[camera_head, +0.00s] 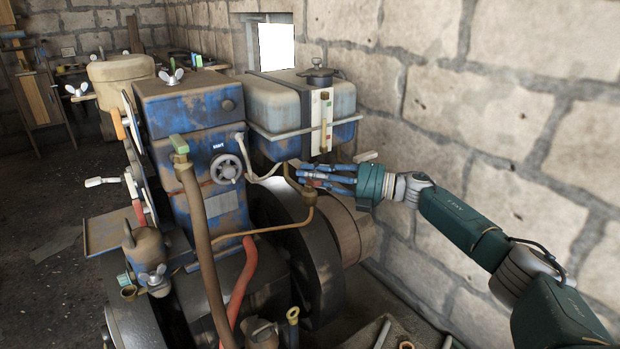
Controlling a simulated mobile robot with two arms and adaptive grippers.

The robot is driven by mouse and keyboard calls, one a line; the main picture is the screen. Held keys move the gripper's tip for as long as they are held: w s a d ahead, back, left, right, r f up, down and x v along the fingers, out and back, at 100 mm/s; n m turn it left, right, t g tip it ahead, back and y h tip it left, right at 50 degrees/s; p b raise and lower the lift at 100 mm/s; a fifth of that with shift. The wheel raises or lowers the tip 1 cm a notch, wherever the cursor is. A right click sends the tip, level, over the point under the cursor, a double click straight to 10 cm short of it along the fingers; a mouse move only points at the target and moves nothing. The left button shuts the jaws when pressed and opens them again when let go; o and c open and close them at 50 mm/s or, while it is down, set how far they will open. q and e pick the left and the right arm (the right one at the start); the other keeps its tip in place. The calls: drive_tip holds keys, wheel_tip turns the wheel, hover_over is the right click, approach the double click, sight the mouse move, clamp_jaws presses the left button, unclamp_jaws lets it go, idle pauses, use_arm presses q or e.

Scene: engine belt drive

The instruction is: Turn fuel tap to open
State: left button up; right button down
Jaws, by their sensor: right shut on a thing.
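The fuel tap (310,196) is a small brass-coloured fitting on the pipe below the fuel tank (272,103), on the right side of the engine. My right gripper (306,178) reaches in from the right, level with the tap and under the tank. Its blue fingers are shut on the fuel tap and partly hide it. How far the tap handle is turned cannot be made out. My left gripper is not in view.
The blue engine block (190,115) stands left of the tap, with a round handwheel (226,169). A copper pipe (270,229) bends below the tap, above the dark flywheel (318,255). The stone wall (450,140) is close behind my right arm.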

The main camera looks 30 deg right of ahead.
drive_tip(key=shift+f, duration=0.1)
drive_tip(key=c, duration=1.8)
unclamp_jaws()
drive_tip(key=shift+a, duration=0.1)
drive_tip(key=v, duration=1.2)
